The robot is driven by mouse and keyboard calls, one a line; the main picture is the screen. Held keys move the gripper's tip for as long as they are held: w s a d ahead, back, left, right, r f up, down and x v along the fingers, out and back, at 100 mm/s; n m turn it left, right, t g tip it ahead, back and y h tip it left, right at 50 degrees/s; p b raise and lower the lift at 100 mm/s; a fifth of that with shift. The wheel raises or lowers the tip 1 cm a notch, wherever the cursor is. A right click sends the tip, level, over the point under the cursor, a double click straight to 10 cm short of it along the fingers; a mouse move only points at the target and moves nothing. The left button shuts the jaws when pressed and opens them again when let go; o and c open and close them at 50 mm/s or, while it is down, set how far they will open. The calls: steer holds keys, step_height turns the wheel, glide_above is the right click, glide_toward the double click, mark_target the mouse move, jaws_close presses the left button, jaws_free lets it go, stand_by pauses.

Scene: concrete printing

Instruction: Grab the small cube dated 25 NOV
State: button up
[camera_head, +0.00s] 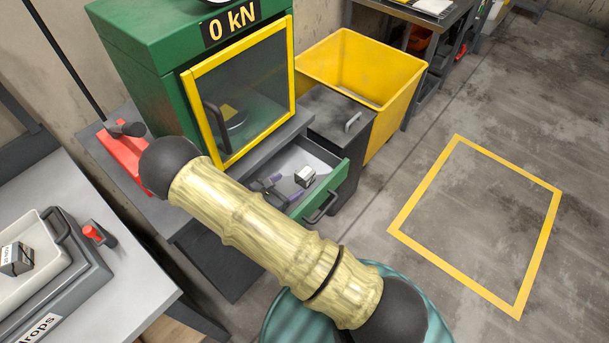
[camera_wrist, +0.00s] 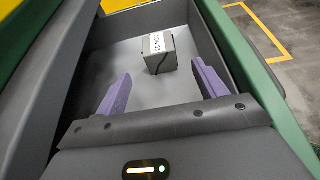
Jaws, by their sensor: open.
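The small grey cube (camera_wrist: 159,52) sits on the floor of an open drawer in the wrist view. It has a white label reading "25 NOV", partly legible, and a dark line down its side. The cube also shows in the head view (camera_head: 305,176). My gripper (camera_wrist: 160,88) is open, with its two purple fingers reaching into the drawer. The cube lies ahead of the fingertips, roughly centred between them and apart from both. In the head view my gripper (camera_head: 268,187) is partly hidden by my arm.
The drawer (camera_head: 335,190) has a green front and grey walls close around my gripper. Above it stands a green press (camera_head: 150,60) with a yellow-framed door. A yellow bin (camera_head: 350,65) is behind right. Another cube (camera_head: 16,258) lies in a tray (camera_head: 45,275) at left.

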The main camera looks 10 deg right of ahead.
mark_target(300, 178)
steer(key=shift+x, duration=2)
steer(key=shift+p+x, duration=0.95)
steer(key=shift+x, duration=1.7)
steer(key=shift+r, duration=0.15)
steer(key=c, duration=1.3)
steer(key=shift+o, duration=0.2)
steer(key=shift+r, duration=0.1)
step_height(300, 178, up, 10)
steer(key=shift+f+b, duration=0.1)
steer(key=shift+b, duration=0.45)
